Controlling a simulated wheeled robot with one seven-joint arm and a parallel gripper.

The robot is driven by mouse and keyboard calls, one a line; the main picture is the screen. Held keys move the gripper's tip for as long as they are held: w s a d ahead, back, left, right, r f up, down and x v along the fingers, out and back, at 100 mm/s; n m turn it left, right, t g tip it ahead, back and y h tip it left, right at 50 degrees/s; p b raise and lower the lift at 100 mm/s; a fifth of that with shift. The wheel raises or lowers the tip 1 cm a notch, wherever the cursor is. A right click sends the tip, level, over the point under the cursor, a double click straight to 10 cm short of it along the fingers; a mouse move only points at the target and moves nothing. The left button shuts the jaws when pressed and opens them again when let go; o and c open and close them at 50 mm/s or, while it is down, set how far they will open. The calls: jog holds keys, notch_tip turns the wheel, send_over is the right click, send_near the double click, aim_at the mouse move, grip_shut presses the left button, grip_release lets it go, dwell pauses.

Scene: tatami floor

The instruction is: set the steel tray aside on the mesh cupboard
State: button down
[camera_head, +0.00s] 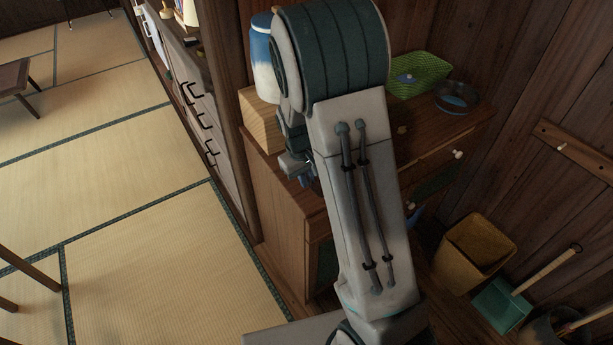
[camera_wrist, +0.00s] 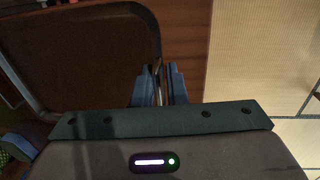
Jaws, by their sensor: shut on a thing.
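In the wrist view my gripper (camera_wrist: 159,85) is shut on the rim of the steel tray (camera_wrist: 85,55), a broad dark brown-looking pan with a rounded corner and a thin metal edge. The tray extends left from the fingers, over brown wood. In the head view my gripper (camera_head: 304,175) shows only partly beside my arm, at the cupboard's left end. The tray cannot be made out there behind the arm. The mesh cupboard (camera_head: 282,208) is a low wooden cabinet with drawers and dark green panels. I cannot tell whether the tray touches its top.
A green basket (camera_head: 420,72) and a round dark bowl (camera_head: 457,97) stand on the cupboard's right part. A blue-and-white canister (camera_head: 263,58) and a wooden box (camera_head: 260,118) are at the left. A yellow bin (camera_head: 474,252) and a dustpan (camera_head: 503,304) stand right.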

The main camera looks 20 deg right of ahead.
jog(key=shift+f, duration=0.2)
jog(key=c, duration=1.5)
grip_release()
jog(key=shift+r, duration=0.1)
jog(key=shift+o, duration=0.2)
notch_tip(320, 180, up, 12)
jog(key=a, duration=0.1)
jog(key=s+r+m+t, duration=0.1)
jog(key=s+r+m, duration=0.1)
jog(key=s, duration=0.8)
jog(key=s+r+m+t+y, duration=0.1)
jog(key=s+r, duration=0.3)
jog(key=s, duration=0.6)
jog(key=shift+s+d+m+y, duration=0.3)
jog(key=shift+d+m, duration=0.1)
jog(key=shift+d, duration=0.05)
